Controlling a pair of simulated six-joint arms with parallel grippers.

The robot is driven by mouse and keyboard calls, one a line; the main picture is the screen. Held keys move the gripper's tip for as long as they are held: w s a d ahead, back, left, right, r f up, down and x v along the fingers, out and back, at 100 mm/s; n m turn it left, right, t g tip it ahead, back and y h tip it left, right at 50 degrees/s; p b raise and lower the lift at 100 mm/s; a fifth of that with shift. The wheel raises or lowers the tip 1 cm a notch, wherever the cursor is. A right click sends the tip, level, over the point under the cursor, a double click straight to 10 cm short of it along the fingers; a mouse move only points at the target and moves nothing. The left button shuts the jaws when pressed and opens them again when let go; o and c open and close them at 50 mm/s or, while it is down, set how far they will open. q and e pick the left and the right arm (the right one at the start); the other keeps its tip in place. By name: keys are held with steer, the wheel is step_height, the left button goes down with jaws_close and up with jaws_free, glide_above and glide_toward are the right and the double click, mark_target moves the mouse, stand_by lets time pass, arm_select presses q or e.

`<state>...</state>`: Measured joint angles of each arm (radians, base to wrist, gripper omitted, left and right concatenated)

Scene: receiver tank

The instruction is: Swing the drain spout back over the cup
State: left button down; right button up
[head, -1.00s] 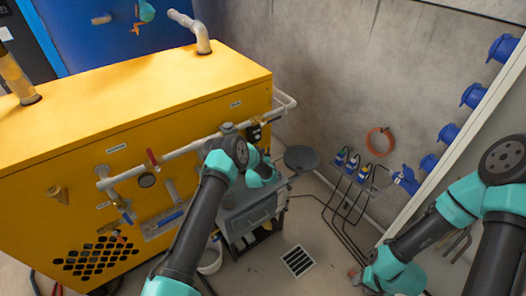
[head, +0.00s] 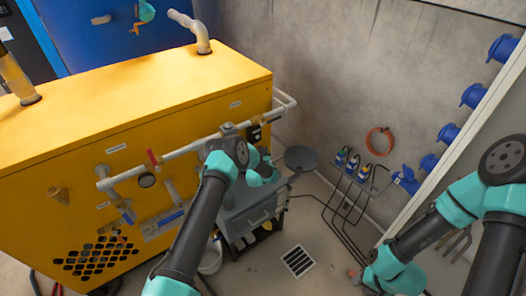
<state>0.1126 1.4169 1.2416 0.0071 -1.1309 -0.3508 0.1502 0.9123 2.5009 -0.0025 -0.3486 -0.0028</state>
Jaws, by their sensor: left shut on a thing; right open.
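A white, cup-like container (head: 211,259) stands on the floor by the yellow machine's lower right corner, partly hidden by my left arm. I cannot make out the drain spout; the area around it is largely covered by that arm. My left gripper (head: 232,196) is by the machine's right end, beside the grey cart. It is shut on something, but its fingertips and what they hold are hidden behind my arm. My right gripper (head: 362,279) is low at the right, near the floor, open and away from the machine. Its fingers are hard to see.
The yellow machine (head: 150,105) fills the left, with a white pipe (head: 190,150) along its front. A grey cart (head: 248,214) stands at its right end.

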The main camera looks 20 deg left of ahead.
arm_select(q)
steer(key=shift+s+a+h, duration=0.1)
steer(key=shift+a+h, duration=0.05)
steer(key=shift+h, duration=0.15)
steer(key=shift+a+m, duration=0.1)
steer(key=shift+m, duration=0.2)
steer(key=shift+s+m+h, duration=0.2)
steer(key=shift+m+h, duration=0.2)
steer(key=shift+h, duration=0.4)
steer(key=c, duration=1)
jaws_free()
steer(key=shift+s, duration=0.15)
steer(key=s, duration=1.7)
